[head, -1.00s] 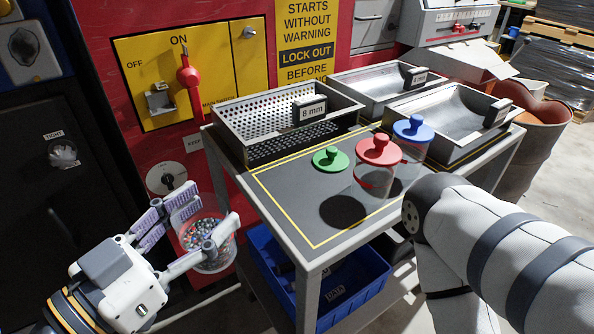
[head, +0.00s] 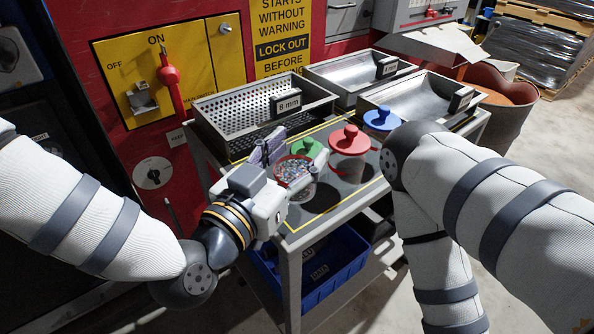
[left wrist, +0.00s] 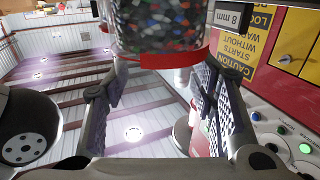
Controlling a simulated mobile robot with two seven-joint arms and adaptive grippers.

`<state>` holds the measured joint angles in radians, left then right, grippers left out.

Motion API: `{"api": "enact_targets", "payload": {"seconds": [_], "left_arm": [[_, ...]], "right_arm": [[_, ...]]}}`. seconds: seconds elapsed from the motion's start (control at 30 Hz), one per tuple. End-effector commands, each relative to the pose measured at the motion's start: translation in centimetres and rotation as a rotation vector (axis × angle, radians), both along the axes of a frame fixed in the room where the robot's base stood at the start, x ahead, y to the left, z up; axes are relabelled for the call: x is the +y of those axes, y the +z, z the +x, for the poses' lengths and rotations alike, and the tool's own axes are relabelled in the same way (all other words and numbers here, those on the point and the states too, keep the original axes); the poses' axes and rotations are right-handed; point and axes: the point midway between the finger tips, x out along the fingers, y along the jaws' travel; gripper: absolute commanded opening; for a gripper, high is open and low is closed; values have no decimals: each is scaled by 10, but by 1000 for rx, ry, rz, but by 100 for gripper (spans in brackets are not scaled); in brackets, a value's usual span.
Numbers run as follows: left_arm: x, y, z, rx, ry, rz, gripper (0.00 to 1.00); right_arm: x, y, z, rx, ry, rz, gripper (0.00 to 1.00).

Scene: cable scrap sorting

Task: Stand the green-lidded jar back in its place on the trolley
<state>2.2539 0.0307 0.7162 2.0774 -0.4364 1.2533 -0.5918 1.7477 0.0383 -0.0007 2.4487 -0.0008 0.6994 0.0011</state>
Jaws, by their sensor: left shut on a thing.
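The clear jar of coloured granules (head: 294,170) is in my left gripper (head: 290,172), over the front-left part of the trolley top (head: 355,197). In the left wrist view the jar (left wrist: 160,25) fills the top middle, with a red band, between the fingers. My right gripper is out of view.
The red-lidded jar (head: 349,150) stands close to the right, with the blue-lidded one (head: 382,120) behind it. A perforated 8 mm tray (head: 225,110) and two plain trays line the back. My right arm crosses the right side. A blue bin (head: 335,262) sits below.

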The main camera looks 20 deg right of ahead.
Motion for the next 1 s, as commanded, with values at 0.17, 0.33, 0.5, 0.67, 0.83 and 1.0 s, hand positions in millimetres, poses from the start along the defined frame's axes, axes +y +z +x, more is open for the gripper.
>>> {"api": "enact_targets", "payload": {"seconds": [0.17,0.33,0.5,0.67,0.83,1.0], "left_arm": [[-8,-27,4,4,1,1,11],[-8,-38,3,-6,-1,0,11],[-7,-38,3,-7,-1,0,11],[-7,-41,3,-6,-1,1,60],[-7,-41,3,-6,-1,1,71],[-7,-40,3,-6,-1,0,71]], "right_arm": [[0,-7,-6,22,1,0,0],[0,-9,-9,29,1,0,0],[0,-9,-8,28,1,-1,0],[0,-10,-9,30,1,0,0],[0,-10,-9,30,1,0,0],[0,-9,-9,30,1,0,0]]}}
